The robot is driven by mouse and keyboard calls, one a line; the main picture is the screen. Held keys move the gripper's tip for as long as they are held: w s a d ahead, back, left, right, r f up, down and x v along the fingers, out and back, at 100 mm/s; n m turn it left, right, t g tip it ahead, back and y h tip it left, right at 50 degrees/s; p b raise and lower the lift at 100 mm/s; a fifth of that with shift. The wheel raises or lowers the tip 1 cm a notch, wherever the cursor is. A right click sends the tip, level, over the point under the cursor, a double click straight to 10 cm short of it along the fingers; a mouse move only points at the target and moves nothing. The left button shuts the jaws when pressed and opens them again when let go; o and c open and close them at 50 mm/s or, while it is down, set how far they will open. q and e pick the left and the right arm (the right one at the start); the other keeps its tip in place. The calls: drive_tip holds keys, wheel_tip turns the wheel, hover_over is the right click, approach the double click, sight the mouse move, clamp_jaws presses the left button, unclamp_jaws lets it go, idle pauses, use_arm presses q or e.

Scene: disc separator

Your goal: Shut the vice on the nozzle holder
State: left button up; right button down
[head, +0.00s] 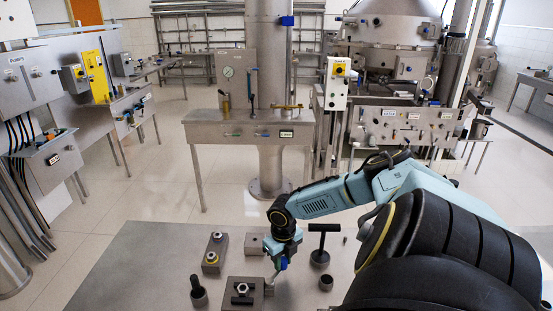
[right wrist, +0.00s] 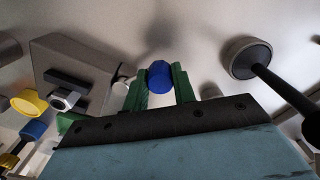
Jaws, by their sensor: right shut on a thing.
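The vice (head: 232,299) is a grey block near the front edge of the bench, with a dark bar and a small silver piece on top. The silver piece (head: 242,288) looks like the nozzle holder, but I cannot be sure; it also shows in the right wrist view (right wrist: 62,97). The vice block (right wrist: 85,58) stands left of my right gripper there. My right gripper (head: 279,264) is at the vice's right side. Its green fingers (right wrist: 159,86) are shut on a blue handle knob (right wrist: 159,75). A silver rod shows beside the knob. My left gripper is not in view.
A block with yellow and silver rings (head: 211,257) stands behind left of the vice. A dark pestle-like tool (head: 198,291) is left of it. A black T-handled tool (head: 320,257) and a small dark cup (head: 326,283) stand right. The bench's left part is bare.

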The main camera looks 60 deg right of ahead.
drive_tip(key=c, duration=1.1)
unclamp_jaws()
drive_tip(key=shift+c, duration=0.2)
wheel_tip(320, 180, up, 14)
drive_tip(key=shift+f, duration=0.25)
